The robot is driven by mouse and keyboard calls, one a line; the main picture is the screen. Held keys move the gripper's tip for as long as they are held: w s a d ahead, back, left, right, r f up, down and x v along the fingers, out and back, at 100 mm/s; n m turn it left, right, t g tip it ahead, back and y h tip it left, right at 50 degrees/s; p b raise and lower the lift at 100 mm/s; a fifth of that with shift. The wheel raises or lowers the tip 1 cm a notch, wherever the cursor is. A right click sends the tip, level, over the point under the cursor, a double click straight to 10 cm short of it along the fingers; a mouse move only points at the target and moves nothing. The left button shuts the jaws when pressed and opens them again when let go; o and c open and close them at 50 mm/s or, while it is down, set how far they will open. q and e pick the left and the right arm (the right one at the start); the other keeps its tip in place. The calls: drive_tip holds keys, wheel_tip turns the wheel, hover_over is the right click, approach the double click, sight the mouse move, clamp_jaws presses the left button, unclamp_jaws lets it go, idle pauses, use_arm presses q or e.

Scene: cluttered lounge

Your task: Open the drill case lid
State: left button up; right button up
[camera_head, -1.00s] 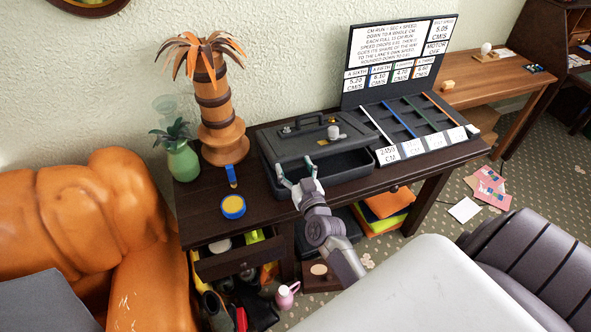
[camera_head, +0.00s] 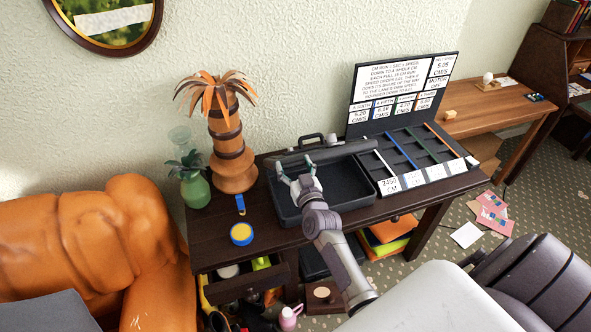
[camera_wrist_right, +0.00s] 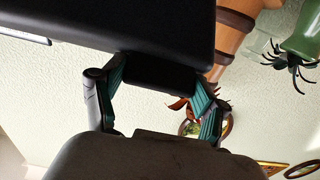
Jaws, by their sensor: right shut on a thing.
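The dark drill case (camera_head: 351,203) stands on the dark brown desk. Its lid (camera_head: 340,151) is raised at the rear, seen nearly edge-on, with the carry handle (camera_head: 311,139) behind it. The open tray below shows a dark interior that looks empty where visible. My right gripper (camera_head: 296,170) is at the left part of the lid, above the tray, and is shut on the lid's edge. In the right wrist view, the green-padded fingers (camera_wrist_right: 163,85) sit either side of a dark part of the lid (camera_wrist_right: 120,25). My left gripper is not in view.
A palm-tree ornament (camera_head: 231,150) and a green vase (camera_head: 195,190) stand left of the case. A blue-yellow round item (camera_head: 241,234) lies at front left. A display board (camera_head: 402,90) with coloured strips stands right. An open drawer (camera_head: 245,282) hangs below.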

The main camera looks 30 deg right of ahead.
drive_tip(key=shift+w+d+r, duration=0.1)
drive_tip(key=shift+w+r, duration=0.2)
drive_tip(key=shift+r, duration=0.25)
drive_tip(key=o, duration=1.7)
drive_tip(key=shift+f, duration=0.1)
drive_tip(key=shift+s, duration=0.1)
drive_tip(key=shift+s+f, duration=0.1)
drive_tip(key=shift+f, duration=0.05)
drive_tip(key=shift+s+a+f, duration=0.1)
drive_tip(key=shift+s+a, duration=0.1)
drive_tip(key=shift+s, duration=0.15)
drive_tip(key=v, duration=1.1)
